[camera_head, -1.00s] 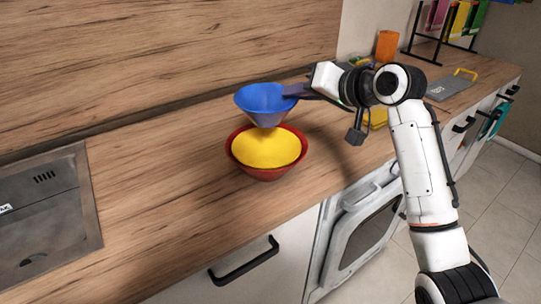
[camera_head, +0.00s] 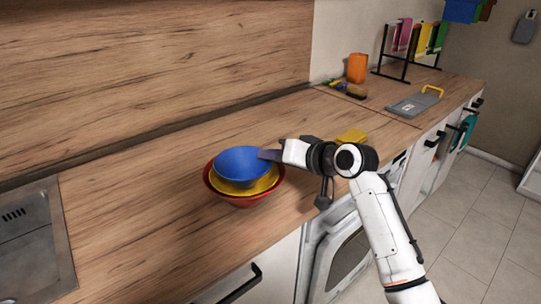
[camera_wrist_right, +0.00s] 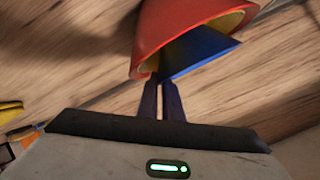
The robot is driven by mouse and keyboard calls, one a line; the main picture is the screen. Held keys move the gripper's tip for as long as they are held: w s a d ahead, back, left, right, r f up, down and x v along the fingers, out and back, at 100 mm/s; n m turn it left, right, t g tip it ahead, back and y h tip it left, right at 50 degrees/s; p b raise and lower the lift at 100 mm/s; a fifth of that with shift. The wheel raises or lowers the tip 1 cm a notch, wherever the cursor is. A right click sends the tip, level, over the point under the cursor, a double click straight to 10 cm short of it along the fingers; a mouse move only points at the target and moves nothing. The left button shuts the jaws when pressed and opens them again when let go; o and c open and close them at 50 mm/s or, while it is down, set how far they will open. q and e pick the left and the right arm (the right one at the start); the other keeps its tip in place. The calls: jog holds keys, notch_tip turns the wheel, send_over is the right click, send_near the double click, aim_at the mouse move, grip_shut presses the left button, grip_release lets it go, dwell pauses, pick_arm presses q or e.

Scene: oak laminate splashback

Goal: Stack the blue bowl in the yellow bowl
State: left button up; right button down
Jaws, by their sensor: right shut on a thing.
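The blue bowl (camera_head: 242,163) sits inside the yellow bowl (camera_head: 250,188) in the head view. The yellow bowl rests in a red bowl (camera_head: 247,201) on the wooden counter. My right gripper (camera_head: 268,155) is at the blue bowl's right rim, shut on it. In the right wrist view, the gripper's two fingers (camera_wrist_right: 161,99) meet at the blue bowl (camera_wrist_right: 196,55), which shows under the red bowl's edge (camera_wrist_right: 180,32); a strip of the yellow bowl shows between them. Whether the blue bowl rests fully on the yellow one I cannot tell. My left gripper is not in view.
A yellow block-like thing (camera_head: 351,137) lies on the counter beyond my right wrist. Farther right are an orange box (camera_head: 357,68), a grey board with a yellow handle (camera_head: 415,103) and a black rack (camera_head: 409,62). A sink (camera_head: 32,242) is at left. Counter around the bowls is clear.

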jog(key=shift+f, duration=0.55)
jog(key=c, duration=2.2)
grip_release()
jog(key=shift+r, duration=0.15)
jog(key=v, duration=1.2)
jog(key=shift+r, duration=0.45)
jog(key=shift+f, duration=0.1)
